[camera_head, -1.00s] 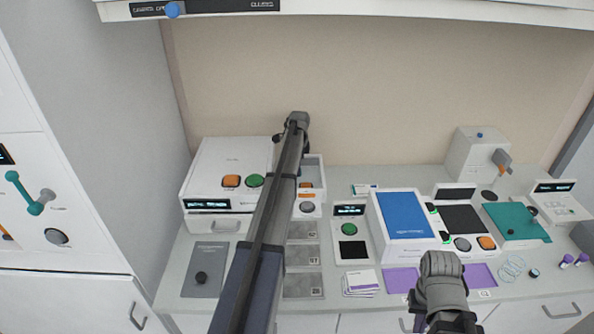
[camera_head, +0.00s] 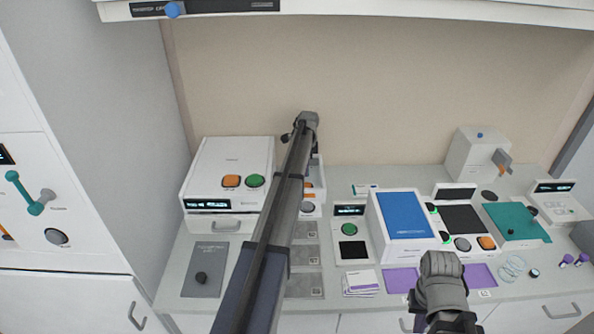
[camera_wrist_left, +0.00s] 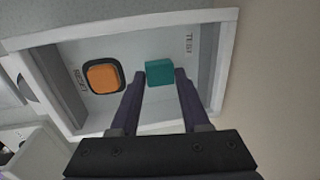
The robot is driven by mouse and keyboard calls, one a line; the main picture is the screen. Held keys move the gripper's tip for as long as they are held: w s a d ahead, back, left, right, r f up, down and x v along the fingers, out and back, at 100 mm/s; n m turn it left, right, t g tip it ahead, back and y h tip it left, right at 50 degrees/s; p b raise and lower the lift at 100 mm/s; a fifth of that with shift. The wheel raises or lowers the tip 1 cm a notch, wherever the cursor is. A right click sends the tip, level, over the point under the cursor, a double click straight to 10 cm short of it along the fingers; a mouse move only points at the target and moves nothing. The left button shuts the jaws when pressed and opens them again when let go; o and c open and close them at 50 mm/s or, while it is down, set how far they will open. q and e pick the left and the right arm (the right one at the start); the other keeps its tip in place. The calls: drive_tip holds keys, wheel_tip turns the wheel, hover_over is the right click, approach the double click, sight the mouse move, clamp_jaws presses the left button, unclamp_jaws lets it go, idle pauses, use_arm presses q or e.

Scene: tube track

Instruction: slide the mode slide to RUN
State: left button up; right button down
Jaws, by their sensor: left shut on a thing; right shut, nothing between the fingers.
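In the left wrist view, a teal block (camera_wrist_left: 159,72), which looks like the mode slide's knob, stands in a white-walled recess. It lies between the tips of my left gripper (camera_wrist_left: 160,80), which is shut on it. A small label reading TEST (camera_wrist_left: 189,43) is on the recess floor to the right of the knob. Another label, too blurred to read surely, is at the left. No RUN label is readable. In the head view, my left arm covers the knob and most of its device. My right gripper (camera_head: 440,264) is shut and empty above the counter's front, away from the slide.
An orange square button (camera_wrist_left: 103,76) is left of the knob. In the head view, a white box (camera_head: 228,160) is left of my left arm. A blue-topped device (camera_head: 405,215) and a teal plate (camera_head: 517,222) stand to the right. The back wall is bare.

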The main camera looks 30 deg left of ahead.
use_arm(q)
drive_tip(key=shift+w+d, duration=0.25)
drive_tip(key=shift+d, duration=0.25)
drive_tip(key=shift+w+d, duration=0.25)
drive_tip(key=shift+d, duration=0.2)
drive_tip(key=o, duration=0.8)
wheel_tip(320, 180, up, 7)
drive_tip(key=p, duration=0.7)
